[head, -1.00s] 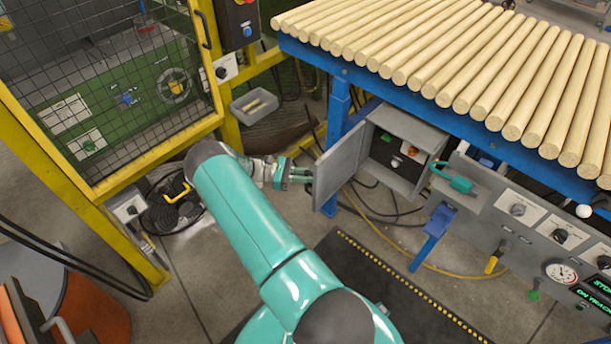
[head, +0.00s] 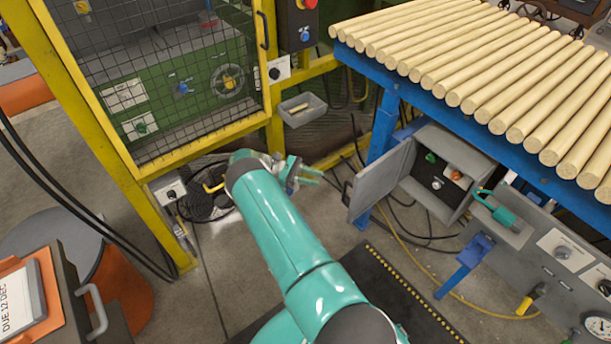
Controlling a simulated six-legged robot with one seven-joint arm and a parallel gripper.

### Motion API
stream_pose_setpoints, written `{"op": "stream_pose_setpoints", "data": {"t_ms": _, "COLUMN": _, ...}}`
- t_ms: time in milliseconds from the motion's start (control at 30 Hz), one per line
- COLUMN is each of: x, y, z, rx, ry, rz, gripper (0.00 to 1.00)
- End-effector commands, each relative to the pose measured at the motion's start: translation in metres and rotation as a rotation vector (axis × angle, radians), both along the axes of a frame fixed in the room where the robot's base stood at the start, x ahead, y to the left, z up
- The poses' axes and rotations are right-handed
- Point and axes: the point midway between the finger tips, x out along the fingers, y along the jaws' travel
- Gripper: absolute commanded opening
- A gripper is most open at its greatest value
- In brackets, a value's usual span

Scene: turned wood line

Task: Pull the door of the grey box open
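The grey box (head: 462,150) hangs under the blue table. Its door (head: 382,182) stands wide open, swung out to the left, with a dark handle (head: 347,192) on its outer edge. The inside of the box shows a green knob (head: 431,157), an orange knob (head: 456,175) and a dark back. My gripper (head: 315,177) is left of the door, apart from the handle. Its teal fingers look spread, with nothing between them.
A blue table (head: 405,85) bearing wooden rods is above the box. A yellow-framed mesh cage (head: 170,70) stands at the left. A grey control panel (head: 560,250) is at the right. Cables lie on the floor, and a black mat (head: 400,300) lies below the door.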

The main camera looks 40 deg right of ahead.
Motion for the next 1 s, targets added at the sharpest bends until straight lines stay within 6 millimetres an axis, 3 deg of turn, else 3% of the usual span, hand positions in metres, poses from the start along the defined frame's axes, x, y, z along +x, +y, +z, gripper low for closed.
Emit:
{"op": "stream_pose_setpoints", "data": {"t_ms": 267, "x": 0.023, "y": 0.014, "z": 0.0, "rx": 0.001, "ry": -0.001, "rz": 0.0, "gripper": 0.29}}
{"op": "stream_pose_setpoints", "data": {"t_ms": 867, "x": 0.024, "y": 0.015, "z": 0.001, "rx": 0.001, "ry": -0.002, "rz": -0.001, "gripper": 0.29}}
{"op": "stream_pose_setpoints", "data": {"t_ms": 1000, "x": 0.028, "y": 0.016, "z": 0.015, "rx": 0.01, "ry": -0.043, "rz": -0.007, "gripper": 0.29}}
